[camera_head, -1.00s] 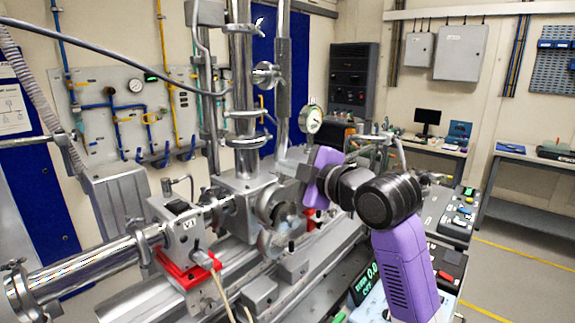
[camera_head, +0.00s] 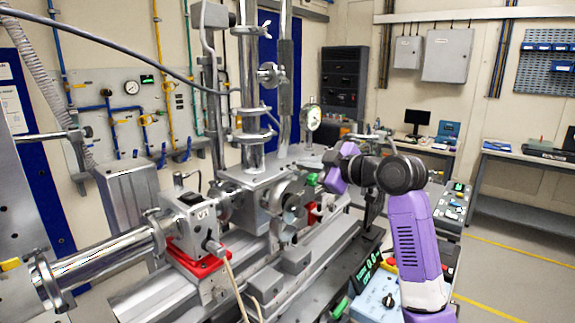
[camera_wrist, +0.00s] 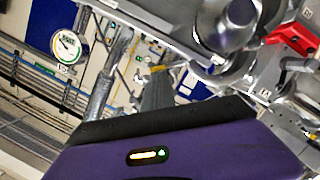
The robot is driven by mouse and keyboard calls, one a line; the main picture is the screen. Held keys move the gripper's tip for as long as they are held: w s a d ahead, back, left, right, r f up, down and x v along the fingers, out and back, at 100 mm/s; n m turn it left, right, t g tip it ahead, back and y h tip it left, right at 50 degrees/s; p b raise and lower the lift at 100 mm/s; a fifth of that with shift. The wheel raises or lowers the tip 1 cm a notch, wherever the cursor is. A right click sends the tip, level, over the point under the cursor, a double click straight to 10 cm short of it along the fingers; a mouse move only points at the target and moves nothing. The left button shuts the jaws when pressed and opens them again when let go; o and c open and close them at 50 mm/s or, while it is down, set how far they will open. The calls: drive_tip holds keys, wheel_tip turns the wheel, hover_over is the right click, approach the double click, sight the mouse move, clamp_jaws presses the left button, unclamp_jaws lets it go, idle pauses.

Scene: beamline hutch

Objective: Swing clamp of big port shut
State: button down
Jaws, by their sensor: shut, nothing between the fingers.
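The big port (camera_head: 290,196) is a round metal flange on the near side of the steel chamber (camera_head: 262,186). A curved metal piece, apparently its clamp (camera_head: 287,233), hangs low at the port; I cannot tell exactly how far it is swung. My gripper (camera_head: 331,171), purple with a black wrist, is up and to the right of the port, apart from it. Its fingertips are hard to make out. In the wrist view its purple body and black edge (camera_wrist: 157,112) fill the bottom, and round shiny metal (camera_wrist: 225,22), probably the port, shows at the top.
A dial gauge (camera_head: 311,117) stands behind my gripper; it also shows in the wrist view (camera_wrist: 68,44). A valve box on a red base (camera_head: 196,262) and a beam pipe (camera_head: 110,256) lie left. Grey blocks (camera_head: 290,260) sit on the rail below the port.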

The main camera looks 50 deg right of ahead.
drive_tip(key=d+f+m+y+b, duration=0.1)
drive_tip(key=d+f+m+y, duration=0.1)
drive_tip(key=d+f+m, duration=0.3)
drive_tip(key=shift+d+f+m+y+b, duration=0.15)
drive_tip(key=shift+f+m+y+b, duration=0.45)
drive_tip(key=shift+f, duration=1.4)
drive_tip(key=shift+f+h, duration=0.15)
drive_tip(key=shift+h, duration=0.15)
drive_tip(key=shift+w, duration=0.1)
